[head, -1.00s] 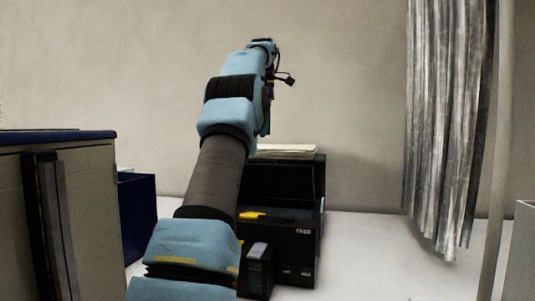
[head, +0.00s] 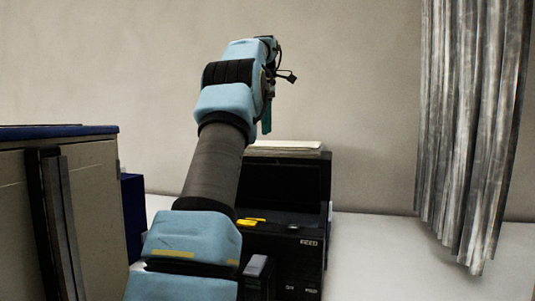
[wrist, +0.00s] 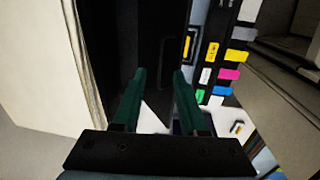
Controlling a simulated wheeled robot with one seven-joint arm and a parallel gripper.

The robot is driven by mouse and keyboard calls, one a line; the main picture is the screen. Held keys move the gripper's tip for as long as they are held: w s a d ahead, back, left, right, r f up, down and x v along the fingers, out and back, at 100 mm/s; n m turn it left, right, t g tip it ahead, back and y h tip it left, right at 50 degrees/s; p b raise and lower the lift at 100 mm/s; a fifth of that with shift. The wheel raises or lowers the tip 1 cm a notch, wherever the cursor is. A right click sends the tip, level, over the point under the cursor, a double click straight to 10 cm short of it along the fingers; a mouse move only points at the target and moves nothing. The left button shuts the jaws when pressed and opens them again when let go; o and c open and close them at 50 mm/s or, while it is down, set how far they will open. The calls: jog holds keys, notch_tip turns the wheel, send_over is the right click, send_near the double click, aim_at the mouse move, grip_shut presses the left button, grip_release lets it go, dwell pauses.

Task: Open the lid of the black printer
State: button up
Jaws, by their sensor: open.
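The black printer (head: 285,240) stands on the white surface, partly hidden behind my arm in the head view. Its front has small white lettering, and yellow pieces (head: 250,221) show near its top. A dark upright panel (head: 300,180) rises at its rear; I cannot tell whether this is the lid or part of the body. My gripper (wrist: 155,80) is open, with two green fingers apart and nothing held between them. A dark surface fills the wrist view beyond the fingertips. In the head view a green finger shows above the printer, pointing down; contact cannot be told.
Light paper (head: 285,147) lies above the rear panel. A cabinet (head: 95,190) with a blue top and a dark blue box (head: 133,215) stand left. Grey hanging strips (head: 475,130) are at right. Coloured labels (wrist: 228,75) show in the wrist view. White surface right of the printer is clear.

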jog(key=f, duration=0.8)
jog(key=shift+w+d+f, duration=0.1)
jog(key=shift+w+f, duration=0.25)
jog(key=shift+f, duration=0.05)
grip_shut()
dwell(1.1)
